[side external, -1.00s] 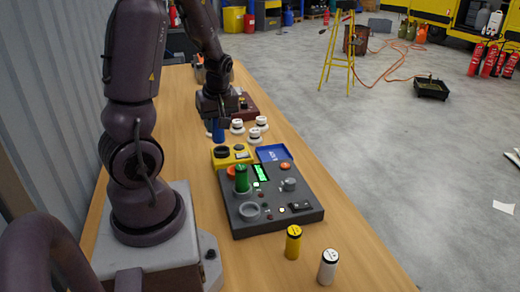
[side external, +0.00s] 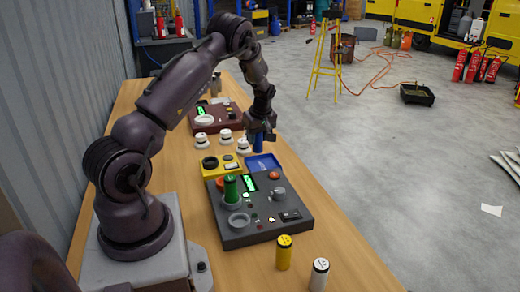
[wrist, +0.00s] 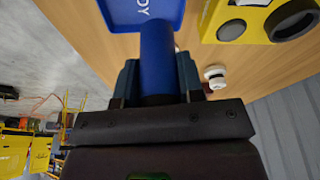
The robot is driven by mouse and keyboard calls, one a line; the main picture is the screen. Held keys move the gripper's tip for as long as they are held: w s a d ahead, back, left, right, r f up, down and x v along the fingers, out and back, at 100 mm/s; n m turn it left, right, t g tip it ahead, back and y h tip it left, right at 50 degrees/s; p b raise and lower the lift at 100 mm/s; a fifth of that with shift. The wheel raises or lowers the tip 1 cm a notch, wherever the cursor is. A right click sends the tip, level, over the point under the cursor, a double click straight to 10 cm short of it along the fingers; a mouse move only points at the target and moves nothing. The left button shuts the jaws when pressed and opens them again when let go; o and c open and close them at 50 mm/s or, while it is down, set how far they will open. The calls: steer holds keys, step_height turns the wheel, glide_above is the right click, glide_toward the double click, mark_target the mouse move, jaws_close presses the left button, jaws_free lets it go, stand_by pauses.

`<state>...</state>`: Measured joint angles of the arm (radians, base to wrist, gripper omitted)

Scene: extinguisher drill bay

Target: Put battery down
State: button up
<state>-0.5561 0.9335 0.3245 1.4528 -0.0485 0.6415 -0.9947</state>
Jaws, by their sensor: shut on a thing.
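A blue cylindrical battery (side external: 258,144) is held by my gripper (side external: 261,134), whose jaws are shut on it. In the side view it hangs roughly upright at the far edge of the blue tray (side external: 266,162). In the wrist view the battery (wrist: 157,48) sticks out between the fingers (wrist: 158,78), and its end overlaps the blue tray (wrist: 118,14), which bears white letters. I cannot tell whether the battery touches the tray. A green battery (side external: 231,188) stands in a socket of the dark grey console (side external: 245,236).
A yellow tester box (side external: 217,172) sits left of the tray. Several white-topped items (side external: 226,136) stand nearby, with a dark red console (side external: 228,122) behind. A yellow battery (side external: 284,252) and a white battery (side external: 320,274) stand on the wooden table (side external: 345,262) in front.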

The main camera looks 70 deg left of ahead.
steer(key=f, duration=0.1)
steer(key=w+a, duration=0.1)
steer(key=f, duration=0.1)
steer(key=shift+w+a+f, duration=0.25)
steer(key=shift+a+f, duration=0.1)
steer(key=shift+a, duration=0.05)
steer(key=shift+f, duration=1.5)
steer(key=shift+f, duration=0.15)
steer(key=o, duration=1)
